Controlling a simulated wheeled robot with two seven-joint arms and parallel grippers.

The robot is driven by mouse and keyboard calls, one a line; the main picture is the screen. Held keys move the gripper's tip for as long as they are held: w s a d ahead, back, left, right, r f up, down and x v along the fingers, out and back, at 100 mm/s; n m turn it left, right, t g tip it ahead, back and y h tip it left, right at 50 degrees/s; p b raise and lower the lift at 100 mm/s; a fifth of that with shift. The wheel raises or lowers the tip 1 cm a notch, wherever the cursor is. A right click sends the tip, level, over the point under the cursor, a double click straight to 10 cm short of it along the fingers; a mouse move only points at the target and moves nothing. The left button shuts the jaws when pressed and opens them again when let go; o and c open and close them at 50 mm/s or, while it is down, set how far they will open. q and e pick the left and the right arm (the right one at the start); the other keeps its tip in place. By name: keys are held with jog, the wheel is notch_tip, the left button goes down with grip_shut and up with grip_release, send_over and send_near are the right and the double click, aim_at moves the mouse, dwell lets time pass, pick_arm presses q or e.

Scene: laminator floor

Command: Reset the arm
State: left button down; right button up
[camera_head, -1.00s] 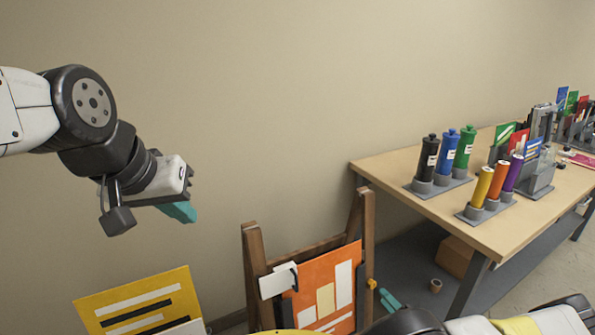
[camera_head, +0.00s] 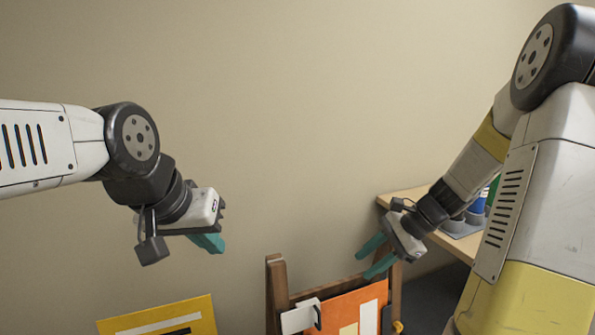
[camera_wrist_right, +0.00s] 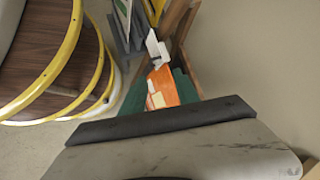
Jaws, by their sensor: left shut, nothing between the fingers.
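My left gripper (camera_head: 212,243) hangs in front of the bare wall at the left of the head view, its teal fingers shut together with nothing between them. My right gripper (camera_head: 366,264) is near the middle right of the head view, above and in front of the easel. Its two teal fingers are spread apart and empty. In the right wrist view the open fingers (camera_wrist_right: 160,90) stand either side of the orange board, which is seen beyond them. My right arm comes down from the upper right and hides much of the workbench.
A wooden easel (camera_head: 276,290) holds an orange board (camera_head: 345,308) with a white clamp (camera_head: 299,317) at its edge. A yellow board (camera_head: 165,318) stands at lower left. The workbench (camera_head: 405,196) with bottles (camera_head: 478,203) is behind my right arm. Yellow-rimmed round shelves (camera_wrist_right: 45,75) show in the wrist view.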

jog(key=s+a+r+n+t+h, duration=0.3)
jog(key=s+r+n+t+h, duration=0.1)
jog(key=s+r+n, duration=1)
jog(key=shift+s+r+n+t+h, duration=0.3)
jog(key=shift+s+r+n+h, duration=0.1)
jog(key=shift+r+h, duration=0.35)
